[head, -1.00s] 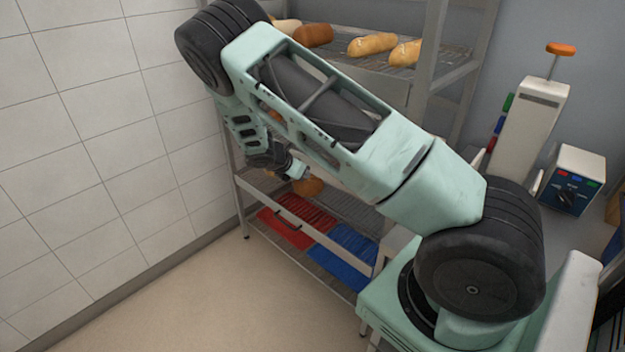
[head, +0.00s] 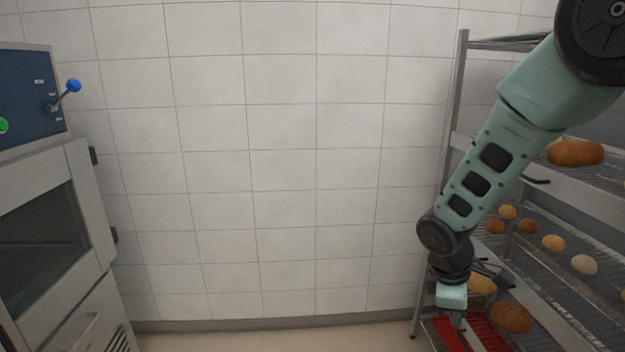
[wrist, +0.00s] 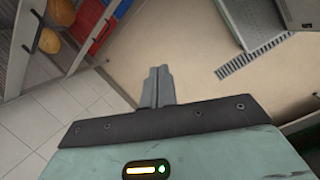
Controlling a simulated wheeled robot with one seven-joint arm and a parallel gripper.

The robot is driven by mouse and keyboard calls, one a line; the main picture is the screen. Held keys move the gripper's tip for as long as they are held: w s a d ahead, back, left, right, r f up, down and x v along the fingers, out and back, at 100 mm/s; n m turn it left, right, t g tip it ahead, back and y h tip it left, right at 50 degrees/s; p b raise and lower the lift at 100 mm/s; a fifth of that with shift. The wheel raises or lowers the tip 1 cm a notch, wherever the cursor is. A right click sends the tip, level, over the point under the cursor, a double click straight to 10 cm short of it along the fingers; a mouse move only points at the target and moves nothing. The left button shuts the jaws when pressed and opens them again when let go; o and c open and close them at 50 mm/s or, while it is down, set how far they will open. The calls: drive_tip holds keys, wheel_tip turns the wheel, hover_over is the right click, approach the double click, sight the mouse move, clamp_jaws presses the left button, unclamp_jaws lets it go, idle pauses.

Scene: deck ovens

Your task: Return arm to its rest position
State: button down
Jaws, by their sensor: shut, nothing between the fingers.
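My arm comes in from the upper right of the head view and hangs down in front of the bread rack (head: 455,120). My gripper (wrist: 160,72) shows in the wrist view with its two fingers together and nothing between them. Below it in that view is bare floor. In the head view the gripper end (head: 455,318) points down near the rack's lower shelves; its fingertips are small and hard to make out there.
The rack holds several loaves and rolls (head: 575,152), with a red tray (head: 485,335) low down. An oven (head: 45,230) with a blue-knobbed lever (head: 73,86) stands at the left. Between them are a white tiled wall (head: 270,160) and clear floor (head: 280,340).

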drive_tip(key=s+a+r+m+y, duration=0.1)
drive_tip(key=s+a+r, duration=0.2)
drive_tip(key=s, duration=0.5)
drive_tip(key=s+a+r+m+y, duration=0.1)
drive_tip(key=s+a+r+m, duration=0.1)
drive_tip(key=s+a+r, duration=0.2)
drive_tip(key=s+a+r+m+y, duration=0.2)
drive_tip(key=s+a, duration=0.5)
drive_tip(key=s, duration=0.5)
drive_tip(key=shift+r, duration=0.7)
drive_tip(key=shift+r, duration=0.1)
